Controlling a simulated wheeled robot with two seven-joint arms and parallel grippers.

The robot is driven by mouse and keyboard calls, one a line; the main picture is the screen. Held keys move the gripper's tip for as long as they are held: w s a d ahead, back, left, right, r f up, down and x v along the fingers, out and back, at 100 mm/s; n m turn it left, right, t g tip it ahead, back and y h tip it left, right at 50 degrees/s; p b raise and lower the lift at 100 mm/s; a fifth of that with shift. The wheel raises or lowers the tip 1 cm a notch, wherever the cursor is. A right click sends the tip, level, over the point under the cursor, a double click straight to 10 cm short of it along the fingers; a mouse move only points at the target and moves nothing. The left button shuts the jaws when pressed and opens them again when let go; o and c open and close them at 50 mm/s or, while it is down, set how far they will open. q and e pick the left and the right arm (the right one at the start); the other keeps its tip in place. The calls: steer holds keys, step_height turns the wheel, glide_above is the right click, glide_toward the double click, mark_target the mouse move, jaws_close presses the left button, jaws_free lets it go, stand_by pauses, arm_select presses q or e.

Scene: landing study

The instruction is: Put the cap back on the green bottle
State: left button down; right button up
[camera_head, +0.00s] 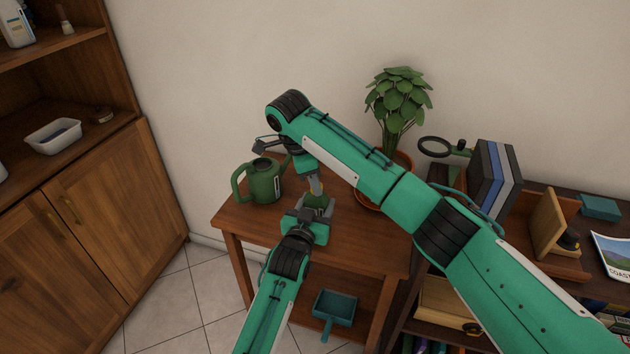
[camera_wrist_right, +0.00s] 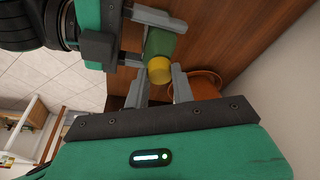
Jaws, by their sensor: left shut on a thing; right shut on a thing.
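The green bottle (camera_wrist_right: 162,42) shows in the right wrist view, held crosswise between the fingers of my left gripper (camera_wrist_right: 148,38). The yellow cap (camera_wrist_right: 159,72) is at the bottle's end, between the fingertips of my right gripper (camera_wrist_right: 161,78), which is shut on it. Cap and bottle look in line and touching; I cannot tell whether the cap is seated. In the head view the bottle (camera_head: 316,201) is small and partly covered, with my left gripper (camera_head: 312,208) around it from the front and my right gripper (camera_head: 315,188) above it.
A green watering can (camera_head: 262,181) stands left of the grippers on the wooden table (camera_head: 345,235). A potted plant (camera_head: 398,100) stands behind my right arm. A teal dustpan (camera_head: 335,308) lies on the lower shelf. A bookcase with books (camera_head: 492,180) is at the right.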

steer(key=m+g, duration=0.1)
steer(key=m, duration=0.2)
steer(key=shift+w, duration=0.15)
steer(key=m+g, duration=0.1)
steer(key=m, duration=0.4)
steer(key=o, duration=0.9)
steer(key=shift+o, duration=0.2)
steer(key=shift+r, duration=2.25)
steer(key=shift+c, duration=0.3)
